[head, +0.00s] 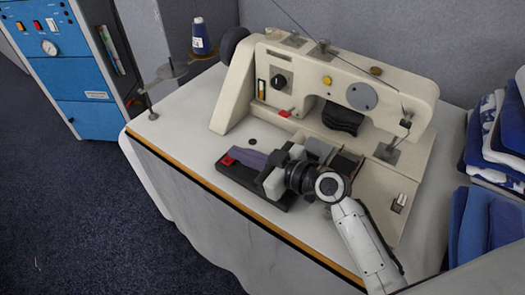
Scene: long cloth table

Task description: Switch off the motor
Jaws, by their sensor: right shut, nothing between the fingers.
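A beige sewing machine (318,65) stands on the table. On its upright are a small panel with orange and green (261,88) and a black knob (279,82). A red part (285,113) sits at its base. In front lies a low black box (233,175) with a red button (228,160) at its left end and a purple-grey strip (250,159) beside the button. My right gripper (268,170) is shut and empty, over the box's right part and to the right of the red button. Whether it touches the box I cannot tell. My left gripper is out of view.
A thread stand (167,74) with a dark blue spool (200,38) stands at the table's left. A blue cabinet (75,75) with switches and a gauge is at far left. Folded blue and white cloths (490,200) are at right. The table's (180,125) left front is clear.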

